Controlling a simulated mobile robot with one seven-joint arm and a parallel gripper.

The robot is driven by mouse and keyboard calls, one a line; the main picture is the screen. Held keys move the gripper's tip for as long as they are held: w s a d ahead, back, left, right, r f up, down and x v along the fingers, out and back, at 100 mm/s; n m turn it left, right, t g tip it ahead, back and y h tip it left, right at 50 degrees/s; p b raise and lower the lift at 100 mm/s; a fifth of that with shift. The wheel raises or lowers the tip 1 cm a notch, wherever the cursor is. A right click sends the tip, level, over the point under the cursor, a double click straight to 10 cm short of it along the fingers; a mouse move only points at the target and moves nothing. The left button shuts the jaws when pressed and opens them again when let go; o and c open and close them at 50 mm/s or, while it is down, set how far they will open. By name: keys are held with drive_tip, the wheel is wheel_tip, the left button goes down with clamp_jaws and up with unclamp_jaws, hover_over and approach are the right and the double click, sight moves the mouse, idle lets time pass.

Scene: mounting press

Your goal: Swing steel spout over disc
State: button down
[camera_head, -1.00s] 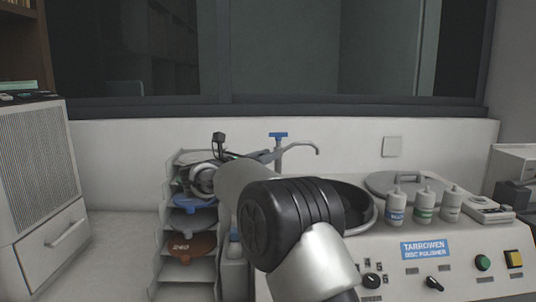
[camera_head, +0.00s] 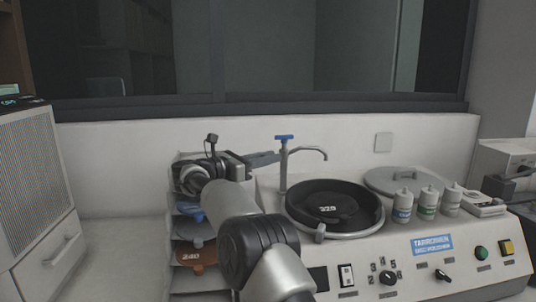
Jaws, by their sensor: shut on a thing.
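The steel spout (camera_head: 312,149) is a thin bent tube on an upright post with a blue handle (camera_head: 284,137) on top. It stands at the back left of the polisher. Its tip points right and, in the picture, shows above the bowl's back rim. The black disc (camera_head: 335,203) lies in the round bowl, marked with a number that looks like 229. My gripper (camera_head: 276,157) is at the spout's post from the left, below the blue handle, shut on the spout. The exact contact is small and hard to make out.
The polisher's front panel (camera_head: 432,245) has knobs and buttons. Several white bottles (camera_head: 403,206) and a round grey lid (camera_head: 390,180) stand right of the bowl. A rack of coloured discs (camera_head: 196,253) is at the left, partly behind my arm. A window is behind.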

drive_tip(key=shift+w+r, duration=0.1)
drive_tip(key=shift+r, duration=0.05)
idle(0.4)
drive_tip(key=c, duration=1.6)
unclamp_jaws()
drive_tip(key=p+v, duration=0.1)
drive_tip(key=v, duration=1.6)
drive_tip(key=shift+a, duration=0.25)
